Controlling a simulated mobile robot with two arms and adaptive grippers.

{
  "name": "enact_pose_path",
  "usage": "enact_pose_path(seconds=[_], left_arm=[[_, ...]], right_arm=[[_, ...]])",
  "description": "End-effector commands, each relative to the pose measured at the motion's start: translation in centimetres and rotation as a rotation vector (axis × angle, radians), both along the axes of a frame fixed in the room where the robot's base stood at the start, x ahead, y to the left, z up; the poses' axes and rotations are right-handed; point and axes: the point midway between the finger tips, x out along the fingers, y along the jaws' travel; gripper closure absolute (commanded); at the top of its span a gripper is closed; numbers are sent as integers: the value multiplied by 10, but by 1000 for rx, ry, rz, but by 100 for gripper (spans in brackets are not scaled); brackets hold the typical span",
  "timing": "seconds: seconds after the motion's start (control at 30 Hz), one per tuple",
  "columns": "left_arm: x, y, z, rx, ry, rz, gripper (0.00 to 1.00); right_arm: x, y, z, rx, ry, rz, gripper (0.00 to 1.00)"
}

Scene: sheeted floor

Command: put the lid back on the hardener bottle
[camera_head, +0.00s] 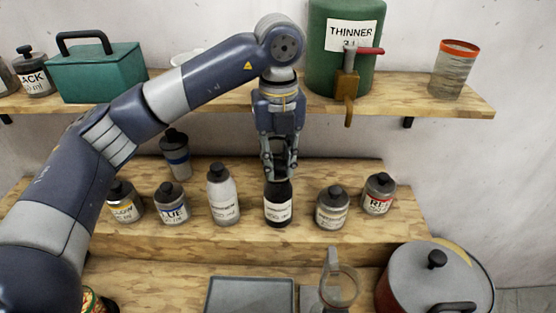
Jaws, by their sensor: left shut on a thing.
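My left gripper (280,172) points straight down from above, directly over a dark bottle (278,214) with a white label on the middle step of the shelf. Its fingers are shut on a small dark thing at the top of this bottle, which looks like the lid; the fingers hide much of it. I cannot tell whether the lid touches the neck. The bottle stands upright. Its label is too small to read surely, but it looks like the hardener bottle, as the others near it show their black caps. My right gripper is not in view.
A light grey bottle (222,198) stands close on the left and a capped jar (332,210) on the right. Colour jars stand farther out. Above are a green THINNER drum (340,75) with a tap and a teal box (97,72). A lidded pot (425,285) and grey tray (250,297) lie below.

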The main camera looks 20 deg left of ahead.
Motion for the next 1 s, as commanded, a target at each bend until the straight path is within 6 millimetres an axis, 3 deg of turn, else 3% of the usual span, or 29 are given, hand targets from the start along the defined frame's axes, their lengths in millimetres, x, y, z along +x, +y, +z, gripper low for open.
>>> enact_pose_path(seconds=[1.0], left_arm=[[0, 0, 0, 0, 0, 0, 90]], right_arm=[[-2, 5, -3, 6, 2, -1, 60]])
